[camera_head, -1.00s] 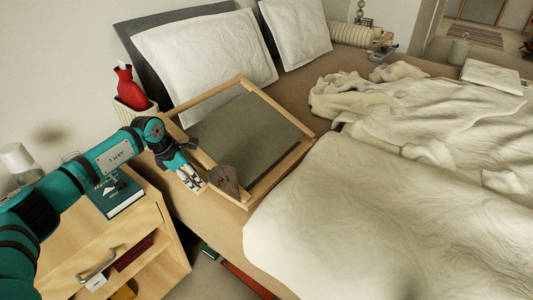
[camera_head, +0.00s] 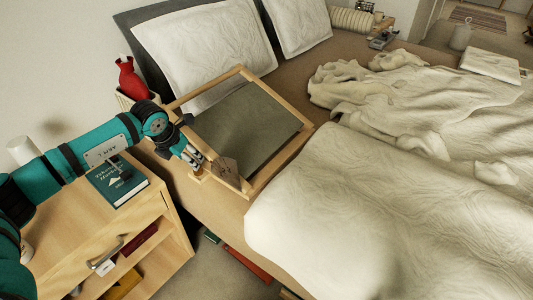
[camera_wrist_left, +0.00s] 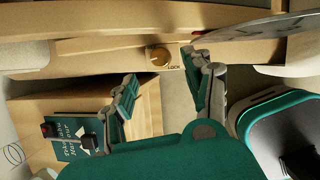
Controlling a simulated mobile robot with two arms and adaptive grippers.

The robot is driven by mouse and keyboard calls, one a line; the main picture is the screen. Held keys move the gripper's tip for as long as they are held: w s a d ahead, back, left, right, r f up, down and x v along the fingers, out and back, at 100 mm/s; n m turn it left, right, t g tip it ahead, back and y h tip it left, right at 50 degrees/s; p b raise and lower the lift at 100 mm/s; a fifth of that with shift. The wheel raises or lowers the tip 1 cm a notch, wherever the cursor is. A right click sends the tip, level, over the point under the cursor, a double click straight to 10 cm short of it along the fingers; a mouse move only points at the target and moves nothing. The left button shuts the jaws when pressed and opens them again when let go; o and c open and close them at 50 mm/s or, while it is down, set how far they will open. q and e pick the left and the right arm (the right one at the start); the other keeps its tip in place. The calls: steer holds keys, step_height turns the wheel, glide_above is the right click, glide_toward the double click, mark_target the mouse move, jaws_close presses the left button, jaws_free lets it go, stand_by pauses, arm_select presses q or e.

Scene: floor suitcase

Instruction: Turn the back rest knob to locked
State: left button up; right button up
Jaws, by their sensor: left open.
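The back rest (camera_head: 245,128) is a wooden frame with a grey panel, raised on the bed beside the pillows. Its round brass-coloured knob (camera_wrist_left: 158,58) sits on a wooden rail in the left wrist view, with the word LOCK printed just to its lower right. The knob's pointer is too small to read. My left gripper (camera_head: 198,160) is at the near left side of the frame. In the left wrist view its fingers (camera_wrist_left: 160,68) are spread open, one on each side below the knob, with nothing between them. The knob is hidden in the head view. My right gripper is out of view.
A brown tag (camera_head: 225,170) hangs on the frame close to my left gripper. The wooden nightstand (camera_head: 85,232) with a green book (camera_head: 117,181) stands below my left arm. A red vase-like bottle (camera_head: 130,78) stands behind the arm. Pillows and rumpled bedding cover the bed.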

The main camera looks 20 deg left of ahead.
arm_select(q)
steer(key=v, duration=1.1)
steer(key=s+d+r+t+h, duration=0.1)
steer(key=d+h, duration=1)
steer(key=d, duration=1.4)
steer(key=shift+s+d+r+m+p, duration=0.3)
steer(key=shift+s+d+r+p, duration=0.05)
steer(key=shift+d+r, duration=0.1)
steer(key=shift+a, duration=0.1)
